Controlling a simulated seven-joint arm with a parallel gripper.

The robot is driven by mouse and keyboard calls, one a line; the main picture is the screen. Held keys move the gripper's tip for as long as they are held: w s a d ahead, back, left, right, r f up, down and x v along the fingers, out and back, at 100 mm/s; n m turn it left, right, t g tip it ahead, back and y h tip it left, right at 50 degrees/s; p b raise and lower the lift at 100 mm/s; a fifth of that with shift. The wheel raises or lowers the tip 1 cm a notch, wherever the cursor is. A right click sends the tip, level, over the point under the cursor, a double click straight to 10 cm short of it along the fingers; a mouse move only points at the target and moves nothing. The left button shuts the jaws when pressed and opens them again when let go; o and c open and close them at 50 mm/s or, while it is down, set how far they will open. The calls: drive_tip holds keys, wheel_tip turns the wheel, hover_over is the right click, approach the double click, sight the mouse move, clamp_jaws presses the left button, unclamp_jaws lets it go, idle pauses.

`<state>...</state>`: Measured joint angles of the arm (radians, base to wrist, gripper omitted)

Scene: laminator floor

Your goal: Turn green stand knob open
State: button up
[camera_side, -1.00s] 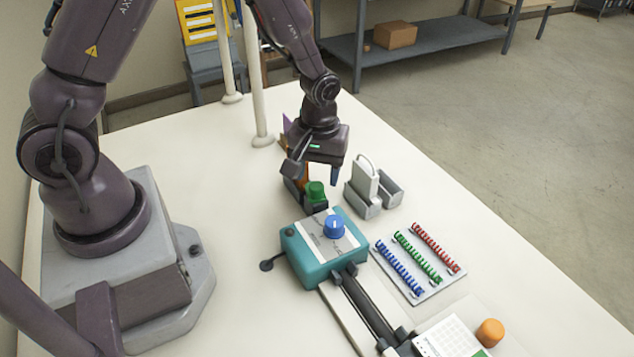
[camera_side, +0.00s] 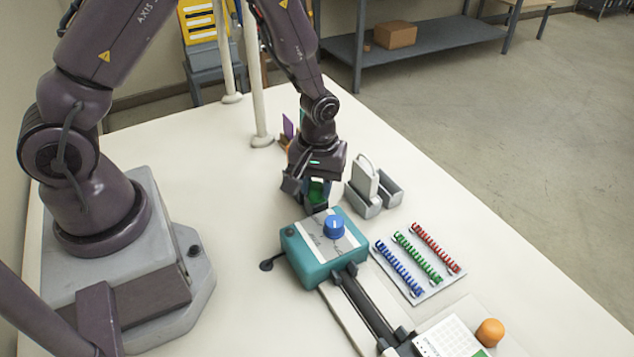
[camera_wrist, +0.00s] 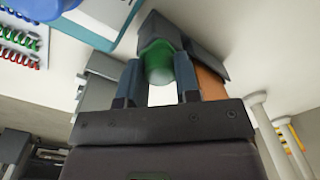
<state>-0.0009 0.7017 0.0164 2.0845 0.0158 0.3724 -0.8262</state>
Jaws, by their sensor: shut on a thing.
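The green knob (camera_wrist: 158,66) sits on a small dark stand (camera_wrist: 166,26) in the wrist view, between my two fingers. In the side view the green knob (camera_side: 317,188) shows only partly, below my gripper body. My gripper (camera_wrist: 160,85) points down over the stand, with one finger on each side of the knob. It is shut on the knob. In the side view my gripper (camera_side: 314,192) stands just behind the teal box and hides most of the stand. The knob's turn angle cannot be told.
A teal box (camera_side: 305,257) with a blue knob (camera_side: 334,227) stands just in front. A grey holder (camera_side: 368,198) is close on the right. Blue, green and red coils (camera_side: 417,258) lie on a plate further right. A white post (camera_side: 258,95) rises behind.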

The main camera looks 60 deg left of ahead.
drive_tip(key=m, duration=0.3)
drive_tip(key=shift+m, duration=0.4)
drive_tip(key=m, duration=0.3)
drive_tip(key=shift+m, duration=0.3)
drive_tip(key=m, duration=0.3)
drive_tip(key=shift+d+m, duration=0.1)
drive_tip(key=shift+m, duration=2)
drive_tip(key=o, duration=0.9)
drive_tip(key=shift+o, duration=0.2)
